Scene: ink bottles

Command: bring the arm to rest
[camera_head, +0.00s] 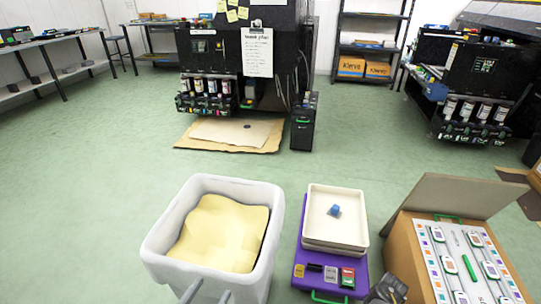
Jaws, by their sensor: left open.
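My left gripper (207,294) shows at the bottom edge as two grey fingers set apart, in front of the near wall of a white tub. It is open and nothing shows between the fingers. Most of it and its arm are cut off by the frame.
The white tub (160,258) holds a yellow mass (222,235). Right of it, a cream tray (349,205) with a blue piece (335,210) sits on a purple case (358,273). An open cardboard box (402,238) stands farther right. Green floor is clear beyond.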

